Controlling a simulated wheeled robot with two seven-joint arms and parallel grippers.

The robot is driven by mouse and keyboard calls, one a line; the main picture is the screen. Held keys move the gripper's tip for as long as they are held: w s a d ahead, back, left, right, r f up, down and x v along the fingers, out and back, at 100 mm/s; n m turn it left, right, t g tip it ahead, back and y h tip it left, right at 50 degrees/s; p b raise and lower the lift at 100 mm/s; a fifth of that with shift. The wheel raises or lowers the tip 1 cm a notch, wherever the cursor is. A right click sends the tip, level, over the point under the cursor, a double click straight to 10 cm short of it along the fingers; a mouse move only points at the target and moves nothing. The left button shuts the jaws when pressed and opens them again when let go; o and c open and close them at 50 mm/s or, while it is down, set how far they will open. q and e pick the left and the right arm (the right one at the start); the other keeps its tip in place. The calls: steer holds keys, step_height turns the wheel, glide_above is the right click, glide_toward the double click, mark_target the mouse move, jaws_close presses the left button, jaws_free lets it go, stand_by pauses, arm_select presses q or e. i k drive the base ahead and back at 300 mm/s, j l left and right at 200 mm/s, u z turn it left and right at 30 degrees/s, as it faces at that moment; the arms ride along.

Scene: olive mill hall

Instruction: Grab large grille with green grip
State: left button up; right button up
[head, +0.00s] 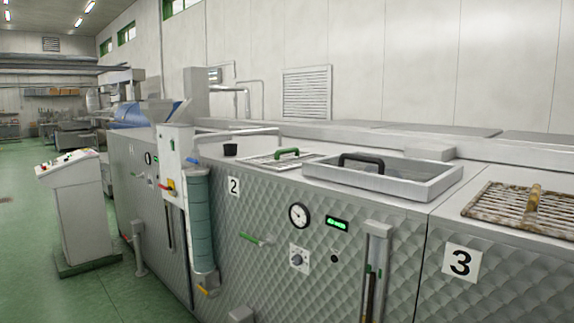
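A metal grille with a green grip (262,162) lies flat on top of the steel machine marked 2, towards its back left. Its green grip (287,152) stands up from the middle of the grille. The grille looks partly hidden at its right by a raised pale frame. Neither of my grippers is in view, and nothing touches the grille.
A raised pale tray-like frame (440,186) with a dark handle (362,159) stands right of the grille. A rusty grille with a tan grip (490,204) lies on machine 3. A small black cup (230,150) stands left. A control pedestal (75,205) stands on clear green floor (25,230).

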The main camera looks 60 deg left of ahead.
mark_target(295, 149)
steer(key=u, duration=0.6)
steer(key=i+u, duration=0.15)
steer(key=u, duration=0.35)
steer(key=i+l+u, duration=0.1)
steer(key=u, duration=0.35)
steer(key=i+l+u, duration=0.1)
steer(key=u, duration=0.4)
steer(key=i+l+u, duration=0.2)
steer(key=l, duration=0.2)
steer(key=i+l+u, duration=0.15)
steer(key=l, duration=0.25)
steer(key=l+u, duration=0.2)
steer(key=l, duration=0.2)
steer(key=i+l, duration=0.15)
steer(key=l, duration=0.2)
